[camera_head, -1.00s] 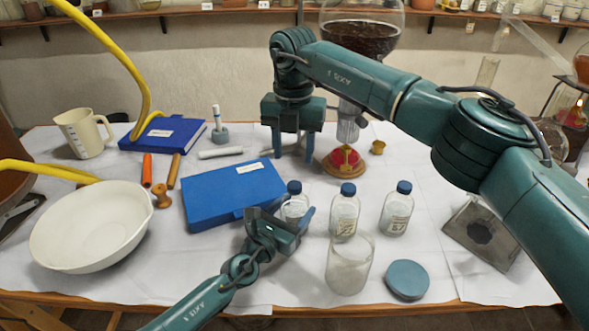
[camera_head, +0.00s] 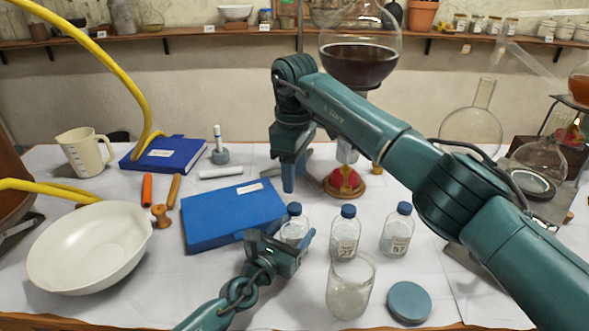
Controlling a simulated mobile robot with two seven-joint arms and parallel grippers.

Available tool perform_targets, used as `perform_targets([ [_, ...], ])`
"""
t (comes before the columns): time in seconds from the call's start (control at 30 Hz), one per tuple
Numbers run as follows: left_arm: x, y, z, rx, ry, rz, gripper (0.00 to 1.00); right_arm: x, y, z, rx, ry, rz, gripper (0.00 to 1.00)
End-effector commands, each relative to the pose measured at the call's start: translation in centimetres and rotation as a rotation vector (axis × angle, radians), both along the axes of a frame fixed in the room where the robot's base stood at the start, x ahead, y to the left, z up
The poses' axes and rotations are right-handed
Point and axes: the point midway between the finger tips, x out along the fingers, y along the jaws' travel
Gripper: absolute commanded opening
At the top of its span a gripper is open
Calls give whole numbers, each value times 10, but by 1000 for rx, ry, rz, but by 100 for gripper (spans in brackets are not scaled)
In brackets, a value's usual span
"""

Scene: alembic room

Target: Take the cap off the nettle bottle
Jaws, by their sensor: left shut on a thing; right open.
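Three clear bottles with blue caps stand in a row: a left bottle (camera_head: 294,229), a middle bottle (camera_head: 345,238) and a right bottle (camera_head: 397,234). All three caps are on. The middle and right bottles show printed labels too small to read surely, so I cannot tell which is the nettle bottle. My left gripper (camera_head: 296,243) is shut on the left bottle's body, below its blue cap (camera_head: 294,208); the bottle looks upright. My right gripper (camera_head: 297,178) is open and empty, fingers pointing down, above and behind the left bottle, apart from its cap.
A glass beaker (camera_head: 350,290) and a round blue lid (camera_head: 409,302) stand in front of the bottles. A blue book (camera_head: 225,216) lies left of them. A round flask (camera_head: 360,55) on a red-and-wood stand (camera_head: 344,184) rises behind. A white basin (camera_head: 85,250) is at left.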

Motion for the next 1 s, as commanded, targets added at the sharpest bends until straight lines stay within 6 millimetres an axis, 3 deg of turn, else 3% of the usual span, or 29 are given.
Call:
perform_targets([
  [0.5,0,0,-1,1,1,0,0,-1,0,-70,0,3,-3,47],
  [0.9,0,0,-1,1,1,0,0,0,0,-77,0,1,-2,47],
  [1.0,0,0,-1,1,1,0,0,0,0,-77,0,1,-2,39],
])
